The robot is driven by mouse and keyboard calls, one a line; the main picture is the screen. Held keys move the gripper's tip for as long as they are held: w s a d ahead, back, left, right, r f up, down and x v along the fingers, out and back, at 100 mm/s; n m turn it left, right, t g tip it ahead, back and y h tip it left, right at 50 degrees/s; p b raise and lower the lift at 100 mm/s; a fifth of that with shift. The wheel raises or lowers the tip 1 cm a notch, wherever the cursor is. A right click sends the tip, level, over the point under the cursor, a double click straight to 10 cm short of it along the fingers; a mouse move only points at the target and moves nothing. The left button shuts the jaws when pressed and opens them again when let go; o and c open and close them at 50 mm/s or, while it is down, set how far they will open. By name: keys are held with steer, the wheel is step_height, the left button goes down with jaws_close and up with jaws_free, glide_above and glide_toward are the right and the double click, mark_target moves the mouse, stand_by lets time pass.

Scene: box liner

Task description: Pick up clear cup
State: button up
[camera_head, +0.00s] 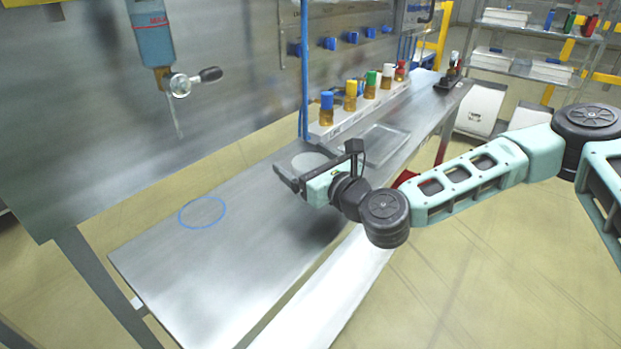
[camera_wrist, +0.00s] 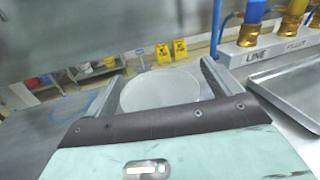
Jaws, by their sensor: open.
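The clear cup shows as a pale, round, see-through shape in the wrist view (camera_wrist: 160,91), and it also shows in the head view (camera_head: 311,161) over the metal bench. My gripper (camera_head: 300,168) is open, with one finger on each side of the cup; the wrist view shows both fingers (camera_wrist: 163,78). Small gaps seem to show beside the cup, but I cannot tell whether a finger touches it. The cup's lower part is hidden by my gripper.
A blue ring (camera_head: 202,212) marks clear bench to the left.

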steer(key=c, duration=1)
steer(key=shift+c, duration=0.2)
